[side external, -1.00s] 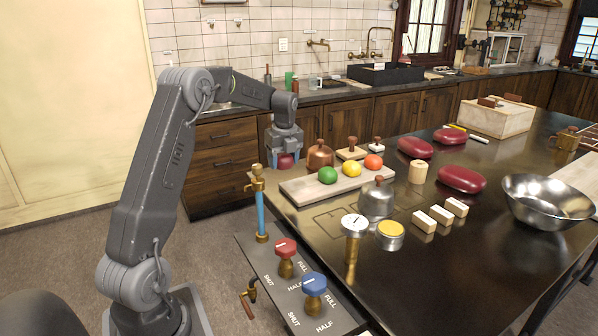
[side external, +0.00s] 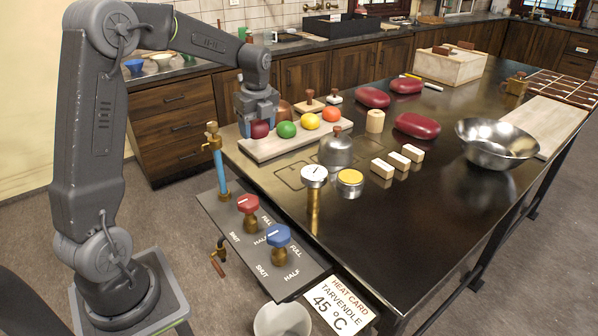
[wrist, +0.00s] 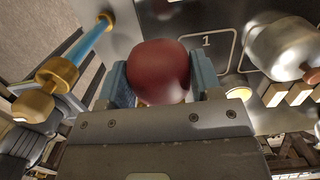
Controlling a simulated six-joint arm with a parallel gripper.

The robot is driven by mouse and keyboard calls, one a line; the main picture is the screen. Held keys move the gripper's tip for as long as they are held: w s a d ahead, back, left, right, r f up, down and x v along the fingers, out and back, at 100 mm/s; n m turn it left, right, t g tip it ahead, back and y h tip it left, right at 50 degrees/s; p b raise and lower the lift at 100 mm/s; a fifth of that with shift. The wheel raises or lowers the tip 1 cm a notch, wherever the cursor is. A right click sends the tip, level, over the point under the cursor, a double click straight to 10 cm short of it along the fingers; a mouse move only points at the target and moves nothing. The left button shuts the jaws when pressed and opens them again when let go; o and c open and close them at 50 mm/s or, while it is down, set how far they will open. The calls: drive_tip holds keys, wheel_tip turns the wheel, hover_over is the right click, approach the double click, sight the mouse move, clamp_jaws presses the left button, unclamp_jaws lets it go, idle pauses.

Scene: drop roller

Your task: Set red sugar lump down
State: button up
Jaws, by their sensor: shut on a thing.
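The red sugar lump (side external: 259,129) is a dark red ball. My gripper (side external: 258,122) is shut on it, with a blue finger on each side. In the wrist view the lump (wrist: 158,68) sits between the two fingers (wrist: 160,80). In the side view it is at the left end of a pale board (side external: 262,154), left of a green ball (side external: 286,130), a yellow ball (side external: 309,121) and an orange ball (side external: 331,114). I cannot tell whether the lump touches the board.
A metal dome (side external: 336,150) with a brown knob stands right of the board. A blue pipe with a brass tap (side external: 217,160) rises at the front left. A steel bowl (side external: 495,143) stands far right.

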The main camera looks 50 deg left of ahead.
drive_tip(key=w+d+f, duration=0.4)
drive_tip(key=w+d, duration=0.1)
drive_tip(key=w+d+f, duration=0.2)
drive_tip(key=d, duration=0.1)
drive_tip(key=shift+w+d+f, duration=0.15)
drive_tip(key=shift+w+f, duration=0.05)
drive_tip(key=shift+f, duration=2.2)
drive_tip(key=shift+f, duration=0.15)
drive_tip(key=o, duration=1)
drive_tip(key=shift+c, duration=0.2)
